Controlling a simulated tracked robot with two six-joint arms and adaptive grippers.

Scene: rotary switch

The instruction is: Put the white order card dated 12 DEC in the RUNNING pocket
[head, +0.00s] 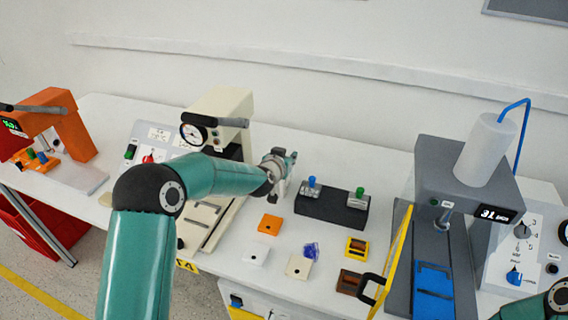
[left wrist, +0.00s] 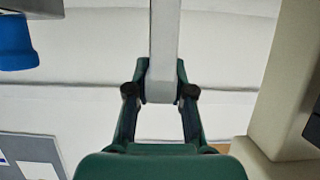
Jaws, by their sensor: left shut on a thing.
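My left gripper (head: 285,163) reaches over the middle of the table, beside the cream press (head: 222,104). In the left wrist view my left gripper (left wrist: 163,92) is shut on a pale grey strip (left wrist: 164,40). I cannot tell whether this is the order card; no date is readable on it. A white tile (head: 256,254), a cream tile (head: 298,266) and an orange tile (head: 269,224) lie flat on the table, apart from the gripper. No RUNNING label is readable. My right gripper is out of view.
A black block (head: 332,206) with blue and green knobs stands right of my left gripper. A grey machine (head: 430,190) with a blue plate stands further right, by a yellow frame (head: 394,260). An orange press (head: 62,120) is at far left. A grey board (head: 525,8) hangs on the wall.

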